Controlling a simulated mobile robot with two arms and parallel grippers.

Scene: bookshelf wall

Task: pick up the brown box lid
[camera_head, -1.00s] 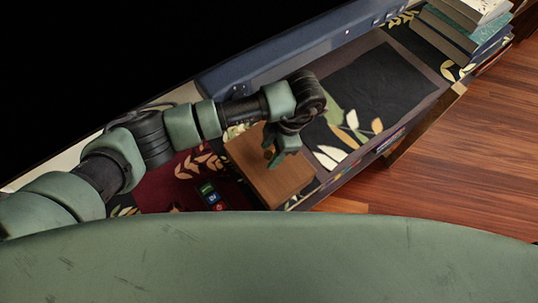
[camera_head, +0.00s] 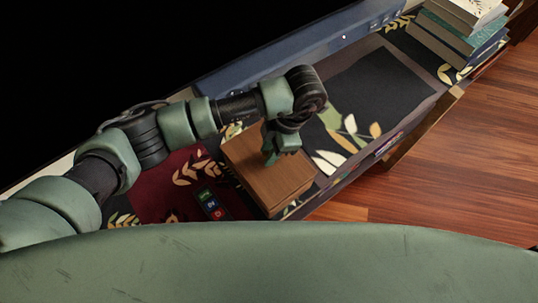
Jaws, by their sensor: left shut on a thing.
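The brown box lid (camera_head: 277,189) is the flat wooden top of a small box on the shelf, near the middle of the head view. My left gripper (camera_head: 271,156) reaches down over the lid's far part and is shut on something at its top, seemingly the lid. The fingertips and the exact grip point are partly hidden by the gripper itself. The lid lies flat, and I cannot see a gap between it and the box. My right gripper is not in view.
A small dark device with coloured buttons (camera_head: 211,204) lies left of the box on a dark red patterned surface. A stack of books (camera_head: 459,33) stands at the far right end. A dark panel (camera_head: 375,92) lies right of the box. Wooden floor (camera_head: 460,170) is at right.

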